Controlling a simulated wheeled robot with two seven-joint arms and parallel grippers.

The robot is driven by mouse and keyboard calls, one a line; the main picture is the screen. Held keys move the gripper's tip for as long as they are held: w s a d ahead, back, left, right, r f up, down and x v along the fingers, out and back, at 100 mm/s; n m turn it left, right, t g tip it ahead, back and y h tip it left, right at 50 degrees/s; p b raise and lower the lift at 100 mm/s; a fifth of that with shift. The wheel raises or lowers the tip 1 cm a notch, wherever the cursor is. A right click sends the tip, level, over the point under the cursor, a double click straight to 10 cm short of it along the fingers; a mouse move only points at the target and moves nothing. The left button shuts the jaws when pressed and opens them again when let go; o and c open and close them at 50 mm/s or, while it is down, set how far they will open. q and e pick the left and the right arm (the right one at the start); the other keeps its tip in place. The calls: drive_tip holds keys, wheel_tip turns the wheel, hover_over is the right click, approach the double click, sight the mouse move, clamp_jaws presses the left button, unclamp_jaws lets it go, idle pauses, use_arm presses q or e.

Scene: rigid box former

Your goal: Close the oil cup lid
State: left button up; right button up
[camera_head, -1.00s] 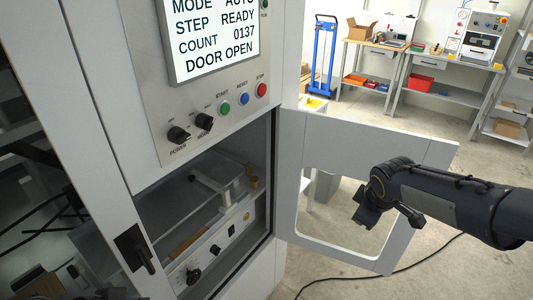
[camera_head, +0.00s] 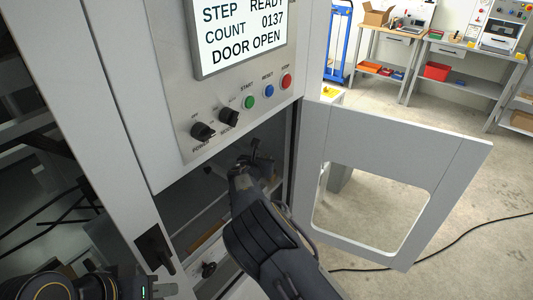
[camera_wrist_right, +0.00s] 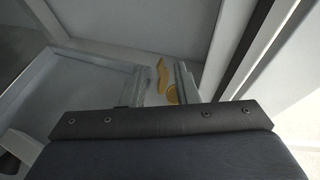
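The oil cup (camera_wrist_right: 172,94) is a small round brass piece in the right wrist view. A brass flap, which looks like its lid (camera_wrist_right: 161,74), stands up beside it rather than lying over it. My right gripper (camera_wrist_right: 163,84) is open, with its two grey fingers on either side of the brass parts; I cannot tell whether they touch. In the head view my right gripper (camera_head: 250,160) reaches into the open compartment and hides the cup and lid. My left arm shows at the bottom left of the head view; its fingers cannot be made out.
The cabinet door (camera_head: 390,150) stands open to the right. The control panel (camera_head: 225,100) with knobs and buttons is just above the compartment. A black handle (camera_head: 155,248) is on the left frame. The compartment walls leave little room around my right gripper.

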drive_tip(key=shift+p+x, duration=0.55)
drive_tip(key=shift+x, duration=1.85)
clamp_jaws()
